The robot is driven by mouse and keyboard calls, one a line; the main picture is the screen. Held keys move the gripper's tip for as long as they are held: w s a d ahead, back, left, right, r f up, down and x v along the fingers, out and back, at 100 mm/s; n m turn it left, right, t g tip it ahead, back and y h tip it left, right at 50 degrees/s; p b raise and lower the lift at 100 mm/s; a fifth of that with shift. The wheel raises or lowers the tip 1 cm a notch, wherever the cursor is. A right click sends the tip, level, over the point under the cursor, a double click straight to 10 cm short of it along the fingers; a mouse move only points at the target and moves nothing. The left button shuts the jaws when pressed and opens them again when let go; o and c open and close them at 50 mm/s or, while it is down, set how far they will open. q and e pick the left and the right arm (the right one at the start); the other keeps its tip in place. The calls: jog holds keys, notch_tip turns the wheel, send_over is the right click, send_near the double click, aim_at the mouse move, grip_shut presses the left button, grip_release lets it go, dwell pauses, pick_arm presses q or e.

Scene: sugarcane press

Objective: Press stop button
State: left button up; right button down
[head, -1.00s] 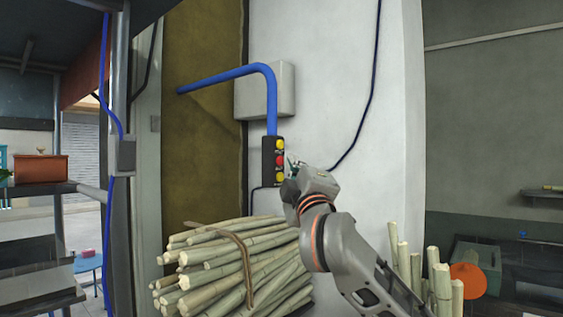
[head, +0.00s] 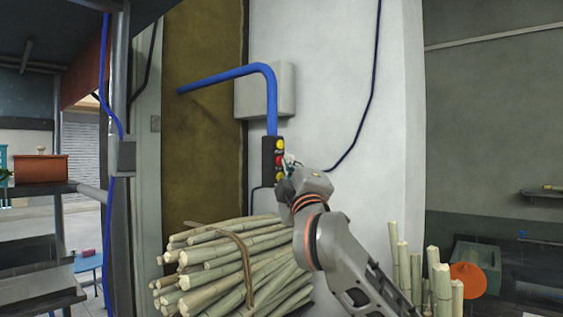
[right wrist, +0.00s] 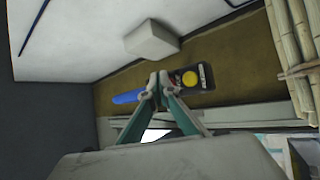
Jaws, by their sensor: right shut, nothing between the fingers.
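My right gripper (head: 288,160) is shut and empty, just right of the red button in the head view. In the right wrist view its joined fingertips (right wrist: 158,80) overlap the box (right wrist: 207,75). My left gripper is not in view.
A blue pipe (head: 272,100) runs down to the box in front of a grey wall box (head: 286,90). A tied bundle of cane (head: 225,262) lies below. More cane (head: 443,280) stands at the right, near an orange disc (head: 468,281).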

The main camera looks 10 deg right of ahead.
jog(key=shift+w+a, duration=0.15)
dwell(0.3)
dwell(0.4)
jog(key=shift+s+d, duration=0.5)
jog(key=shift+s, duration=0.15)
jog(key=shift+s, duration=0.1)
jog(key=s+d, duration=0.1)
jog(key=s, duration=0.1)
jog(key=s+d, duration=0.1)
jog(key=d, duration=0.1)
jog(key=shift+s, duration=0.4)
dwell(0.4)
